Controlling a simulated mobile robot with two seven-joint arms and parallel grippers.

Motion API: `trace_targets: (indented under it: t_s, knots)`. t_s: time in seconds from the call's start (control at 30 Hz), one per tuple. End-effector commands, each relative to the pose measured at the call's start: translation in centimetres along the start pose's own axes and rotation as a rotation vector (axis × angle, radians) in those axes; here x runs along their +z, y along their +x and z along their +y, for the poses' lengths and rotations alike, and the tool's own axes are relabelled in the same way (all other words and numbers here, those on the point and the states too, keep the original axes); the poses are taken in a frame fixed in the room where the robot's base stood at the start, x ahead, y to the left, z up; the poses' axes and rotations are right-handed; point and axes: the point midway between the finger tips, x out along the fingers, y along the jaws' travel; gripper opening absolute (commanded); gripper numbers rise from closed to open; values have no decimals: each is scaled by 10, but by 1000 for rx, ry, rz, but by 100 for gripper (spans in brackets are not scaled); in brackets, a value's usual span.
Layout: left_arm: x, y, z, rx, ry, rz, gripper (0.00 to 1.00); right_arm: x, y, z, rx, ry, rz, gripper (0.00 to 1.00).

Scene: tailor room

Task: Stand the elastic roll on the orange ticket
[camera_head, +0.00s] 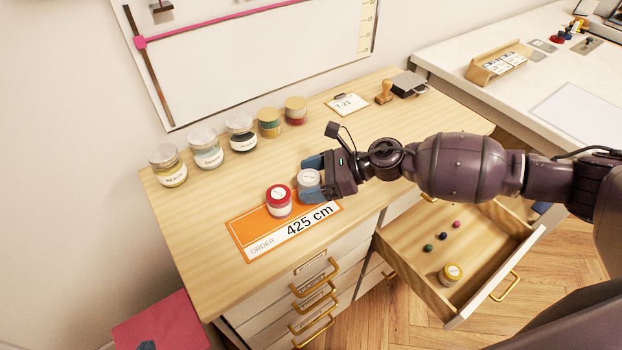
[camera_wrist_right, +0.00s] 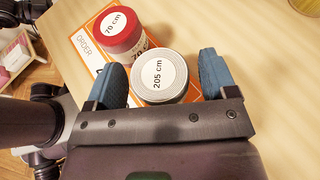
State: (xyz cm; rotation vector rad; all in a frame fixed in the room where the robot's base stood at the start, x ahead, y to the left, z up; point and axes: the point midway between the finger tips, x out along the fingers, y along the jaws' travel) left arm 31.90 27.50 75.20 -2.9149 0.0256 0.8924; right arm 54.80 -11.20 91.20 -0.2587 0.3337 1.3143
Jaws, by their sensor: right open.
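The orange ticket (camera_head: 242,232) reads "ORDER 425 cm" and lies flat near the table's front edge. A red roll labelled "70 cm" (camera_head: 279,199) stands on it; it also shows in the right wrist view (camera_wrist_right: 120,30). A white-grey roll labelled "205 cm" (camera_wrist_right: 160,75) stands upright beside it, at the ticket's back right part. My right gripper (camera_head: 311,183) is open, with its blue fingers on either side of the white-grey roll. A small blue-grey tip at the bottom left edge may be my left gripper (camera_head: 148,345); its jaws cannot be made out.
Several jars and spools (camera_head: 206,149) line the table's back edge. A "T-21" card (camera_head: 347,104), a wooden stamp (camera_head: 384,92) and a dark box stand at the back right. An open drawer (camera_head: 470,283) at the front holds a yellow roll (camera_head: 450,274) and several small spools.

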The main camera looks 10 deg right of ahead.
Motion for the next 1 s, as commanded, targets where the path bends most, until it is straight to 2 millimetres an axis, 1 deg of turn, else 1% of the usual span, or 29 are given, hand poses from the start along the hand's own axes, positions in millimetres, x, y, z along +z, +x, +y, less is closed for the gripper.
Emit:
trace_targets:
  t_s: [0.17,0.4,0.6,0.7,0.8,1.0]
  knots:
    - [4,1,0,0,0,-5,0,-2,-27,0,-2,1,2,78]
    - [9,2,1,1,0,-13,0,-2,-74,0,-2,1,3,78]
    - [7,1,1,1,0,-8,0,-1,-104,0,-2,0,2,78]
    - [7,2,1,1,0,-8,0,-1,-113,0,-2,0,1,78]
    - [8,2,1,1,0,-9,0,0,-118,0,-1,-1,1,78]
    - [8,2,1,1,0,-9,0,0,-120,0,0,-2,1,78]
